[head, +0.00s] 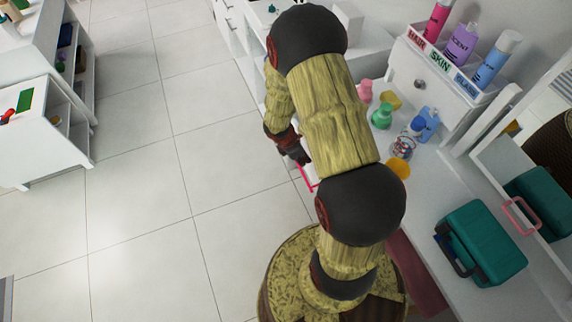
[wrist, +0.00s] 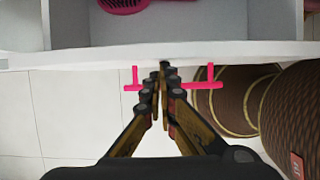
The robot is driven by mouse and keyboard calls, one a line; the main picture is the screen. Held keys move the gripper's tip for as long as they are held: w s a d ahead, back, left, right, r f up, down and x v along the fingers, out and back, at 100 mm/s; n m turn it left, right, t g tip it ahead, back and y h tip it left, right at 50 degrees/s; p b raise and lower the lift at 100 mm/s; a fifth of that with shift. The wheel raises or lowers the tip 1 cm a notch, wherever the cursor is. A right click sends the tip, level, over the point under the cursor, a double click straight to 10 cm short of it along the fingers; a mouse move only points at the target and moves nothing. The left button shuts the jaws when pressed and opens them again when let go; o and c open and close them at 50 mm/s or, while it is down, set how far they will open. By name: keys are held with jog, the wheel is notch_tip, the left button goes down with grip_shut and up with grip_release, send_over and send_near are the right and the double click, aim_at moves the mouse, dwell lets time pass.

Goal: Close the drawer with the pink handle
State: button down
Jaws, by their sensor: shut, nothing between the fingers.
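The drawer (wrist: 225,26) is open in the wrist view, with its inside showing beyond its white front panel (wrist: 100,58). A pink hairbrush (wrist: 122,5) lies inside, partly cut off by the top edge. The pink handle (wrist: 205,84) sticks out from the front panel toward me. My gripper (wrist: 163,70) is shut and empty, its fingertips at the front panel across the handle's middle, hiding part of it. I cannot tell whether they touch. In the head view, my gripper (head: 300,158) is beside the pink handle (head: 307,180), and my arm hides most of the drawer.
A white counter (head: 425,190) at right holds several bottles, a green case (head: 482,243) and a labelled organizer (head: 452,68). A pink loop (head: 521,215) shows near the mirror. A white shelf unit (head: 40,130) stands at left. The tiled floor (head: 150,190) between is clear.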

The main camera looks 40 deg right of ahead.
jog(key=s+d+p, duration=0.2)
jog(key=s+d, duration=0.2)
jog(key=d, duration=1)
jog(key=shift+d, duration=0.35)
jog(key=shift+s, duration=0.1)
